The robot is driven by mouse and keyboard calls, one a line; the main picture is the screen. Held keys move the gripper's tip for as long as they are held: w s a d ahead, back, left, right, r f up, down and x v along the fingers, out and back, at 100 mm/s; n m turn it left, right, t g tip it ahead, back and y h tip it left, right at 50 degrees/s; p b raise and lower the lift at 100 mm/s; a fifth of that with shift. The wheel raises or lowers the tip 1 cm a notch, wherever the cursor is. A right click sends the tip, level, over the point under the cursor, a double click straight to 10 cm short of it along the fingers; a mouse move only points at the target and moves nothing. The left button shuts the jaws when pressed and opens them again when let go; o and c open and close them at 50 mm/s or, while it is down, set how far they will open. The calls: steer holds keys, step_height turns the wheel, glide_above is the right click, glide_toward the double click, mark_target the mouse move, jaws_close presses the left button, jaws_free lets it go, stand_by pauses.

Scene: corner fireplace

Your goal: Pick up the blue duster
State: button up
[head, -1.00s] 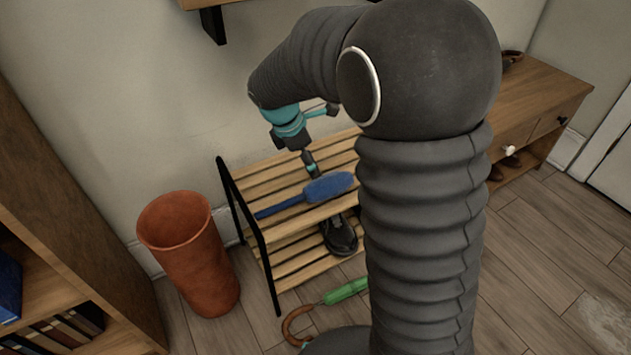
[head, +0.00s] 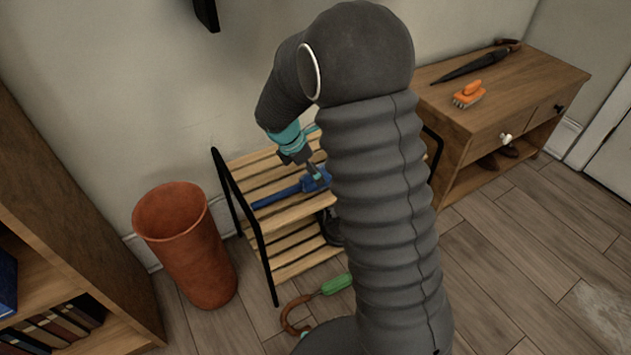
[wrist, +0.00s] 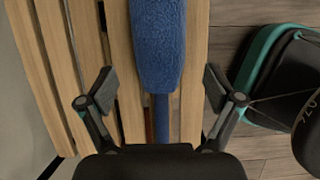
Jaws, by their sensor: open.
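The blue duster (head: 276,198) lies on the top slats of the wooden shoe rack (head: 262,164) in the head view. Its fluffy head is partly hidden by my arm. In the wrist view the duster's fluffy head (wrist: 158,45) reaches the top edge, and its thin blue handle runs down towards my gripper. My gripper (wrist: 159,90) is open and empty, with one finger on each side of the duster where head meets handle. In the head view my gripper (head: 312,172) is over the duster.
A terracotta bin (head: 190,250) stands left of the rack. An orange brush (head: 468,94) and a dark umbrella (head: 475,66) lie on the wooden cabinet (head: 530,90) at right. A dark shoe is on the rack's lower shelf.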

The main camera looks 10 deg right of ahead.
steer(key=x, duration=0.5)
steer(key=shift+a+f+b, duration=0.1)
steer(key=shift+a+b, duration=0.05)
steer(key=shift+b, duration=0.15)
steer(key=c, duration=1.4)
